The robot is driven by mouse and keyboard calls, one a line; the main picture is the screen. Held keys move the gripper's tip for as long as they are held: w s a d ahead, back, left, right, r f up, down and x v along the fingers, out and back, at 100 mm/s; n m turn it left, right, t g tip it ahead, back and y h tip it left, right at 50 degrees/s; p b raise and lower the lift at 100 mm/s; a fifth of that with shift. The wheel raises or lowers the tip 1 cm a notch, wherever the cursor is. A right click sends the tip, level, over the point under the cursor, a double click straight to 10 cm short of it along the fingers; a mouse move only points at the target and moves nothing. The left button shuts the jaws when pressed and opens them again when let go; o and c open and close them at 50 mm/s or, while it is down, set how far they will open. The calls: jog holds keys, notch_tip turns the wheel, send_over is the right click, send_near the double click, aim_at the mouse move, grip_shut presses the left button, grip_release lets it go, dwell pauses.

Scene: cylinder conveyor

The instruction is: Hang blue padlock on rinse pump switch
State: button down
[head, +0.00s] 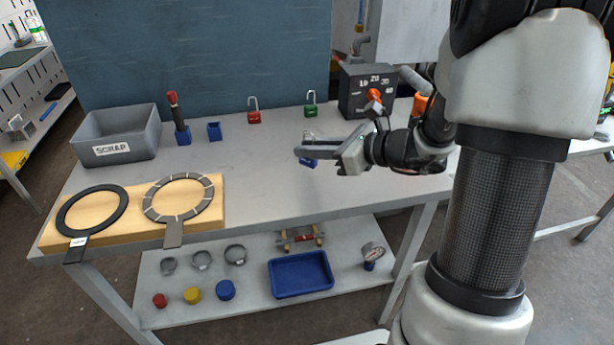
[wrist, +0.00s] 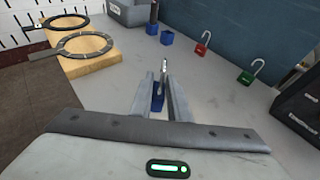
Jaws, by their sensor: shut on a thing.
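My gripper (head: 318,150) is shut on the blue padlock (head: 308,161) and holds it above the grey table. In the wrist view the blue padlock (wrist: 158,96) shows between the two fingers (wrist: 162,88), with its metal shackle pointing up. The fingers hide part of it. A dark switch box (head: 365,92) with an orange rotary knob (head: 375,96) and white numbers stands at the back right of the table, behind my gripper. The box shows only in part at the right edge of the wrist view (wrist: 300,105). I cannot tell whether it is the rinse pump switch.
A red padlock (head: 254,116) and a green padlock (head: 311,109) stand open at the back. A grey scrap bin (head: 116,154), blue blocks and a wooden board (head: 211,216) with two rings are on the left. The table's front middle is clear.

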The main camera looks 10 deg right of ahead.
aim_at(316, 167)
jog(key=shift+f+b, duration=0.7)
jog(key=shift+f, duration=1.95)
jog(key=shift+f, duration=0.1)
jog(key=shift+f, duration=0.15)
jog(key=c, duration=1.7)
grip_release()
jog(key=shift+o, duration=0.2)
jog(key=shift+r, duration=0.2)
jog(key=shift+d+r, duration=0.1)
jog(key=shift+r, duration=0.05)
jog(key=p+v, duration=0.2)
jog(key=v, duration=0.9)
jog(key=shift+s+d+r, duration=0.1)
jog(key=shift+s+d, duration=0.1)
jog(key=shift+s, duration=0.15)
